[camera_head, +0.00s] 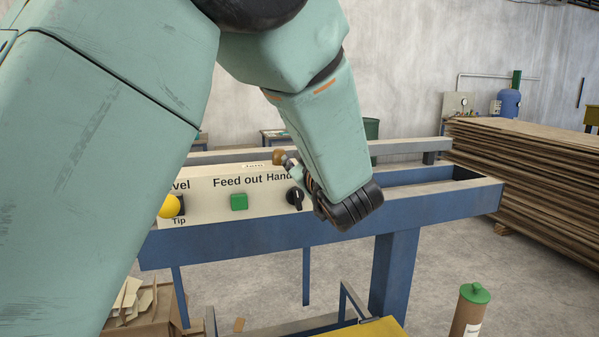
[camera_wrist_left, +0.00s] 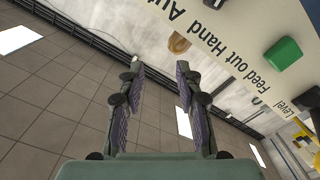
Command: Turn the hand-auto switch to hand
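The hand-auto switch is a black rotary knob (camera_head: 295,197) with a pale pointer mark, which looks close to upright. It sits on the cream control panel (camera_head: 222,186) below the "Hand" label; the "Auto" label is hidden behind my arm. In the left wrist view the black knob (camera_wrist_left: 214,3) is cut by the top edge, by the "Hand Auto" lettering. My left gripper (camera_wrist_left: 158,73) is open and empty, its two fingers apart. In the head view its fingers (camera_head: 294,172) are partly hidden, just above and beside the knob; contact cannot be told. My right gripper is not in view.
A green button (camera_head: 239,202) and a yellow knob (camera_head: 169,207) are left of the switch. A brass-coloured knob (camera_head: 279,157) stands on the panel's top, close to my fingers. The blue frame (camera_head: 440,211) runs below the panel. Stacked boards (camera_head: 530,185) stand right.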

